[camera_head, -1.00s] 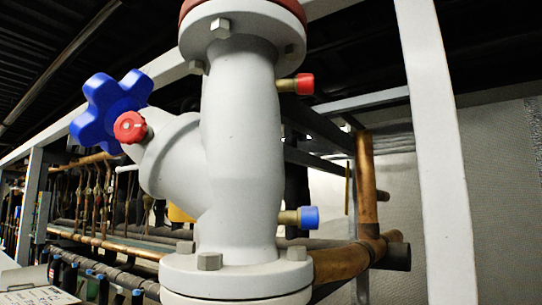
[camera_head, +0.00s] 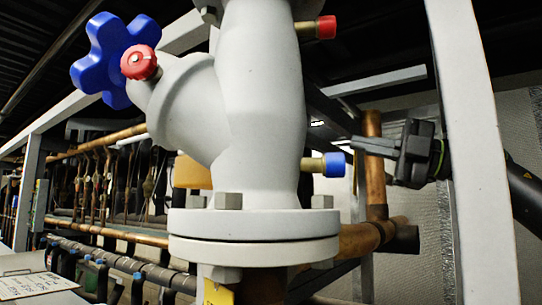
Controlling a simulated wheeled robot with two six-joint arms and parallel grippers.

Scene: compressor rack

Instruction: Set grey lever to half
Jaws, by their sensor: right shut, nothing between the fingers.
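I cannot make out a grey lever for certain in the head view. A large pale grey valve body (camera_head: 258,110) fills the middle, with a blue star-shaped handwheel (camera_head: 100,62) and a red cap (camera_head: 140,63) at its left. A small red-capped port (camera_head: 325,27) and a blue-capped port (camera_head: 333,164) stick out on its right. My right gripper (camera_head: 366,146) is shut and empty, to the right of the valve and just above and right of the blue cap. It points left. My left gripper is out of view.
A white upright post (camera_head: 472,150) stands at the right; my right arm appears to pass behind it. Copper pipes (camera_head: 374,185) run behind the gripper. A yellow tag (camera_head: 218,294) hangs below the flange (camera_head: 253,222). Thin pipes and a labelled panel (camera_head: 35,285) are at the left.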

